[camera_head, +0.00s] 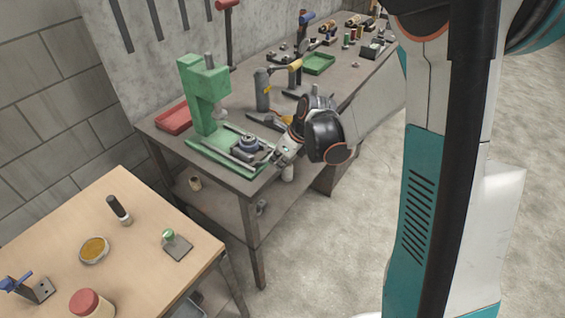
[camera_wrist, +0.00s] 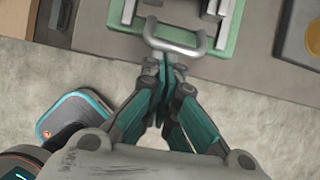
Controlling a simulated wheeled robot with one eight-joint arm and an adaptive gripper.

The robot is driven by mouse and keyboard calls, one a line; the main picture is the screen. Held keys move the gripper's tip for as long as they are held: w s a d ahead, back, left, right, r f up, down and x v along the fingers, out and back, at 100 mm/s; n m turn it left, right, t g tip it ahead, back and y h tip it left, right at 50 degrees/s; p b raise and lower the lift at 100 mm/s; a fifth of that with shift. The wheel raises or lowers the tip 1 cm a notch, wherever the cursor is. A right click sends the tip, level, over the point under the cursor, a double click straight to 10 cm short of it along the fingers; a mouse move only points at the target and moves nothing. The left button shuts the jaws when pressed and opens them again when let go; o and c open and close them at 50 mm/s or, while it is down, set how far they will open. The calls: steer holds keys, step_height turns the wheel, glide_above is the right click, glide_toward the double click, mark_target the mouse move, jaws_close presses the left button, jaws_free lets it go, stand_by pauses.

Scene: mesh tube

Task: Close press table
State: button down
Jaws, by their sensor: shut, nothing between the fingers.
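The green press (camera_head: 205,100) stands at the near end of the grey workbench. Its press table is a sliding carriage on pale rails (camera_head: 232,157) over the green base, with a dark round part (camera_head: 248,144) on it. In the wrist view, a grey U-shaped handle (camera_wrist: 190,49) sticks out past the green base edge (camera_wrist: 235,25). My gripper (camera_wrist: 165,62) has its fingers together and empty, with the tips at the handle bar. I cannot tell whether they touch it. In the head view my gripper (camera_head: 277,157) is at the bench's front edge, partly hidden by the wrist.
A red tray (camera_head: 174,119) lies behind the press. Tools and a green tray (camera_head: 318,64) are farther along the bench. A wooden table (camera_head: 140,263) with small items stands at the lower left. The floor to the right of the bench is clear.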

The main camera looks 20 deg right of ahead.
mark_target(250, 140)
steer(key=w+a, duration=0.2)
steer(key=w, duration=0.1)
steer(key=w+a, duration=0.2)
steer(key=w, duration=0.1)
steer(key=w+a, duration=0.3)
steer(key=shift+w, duration=0.4)
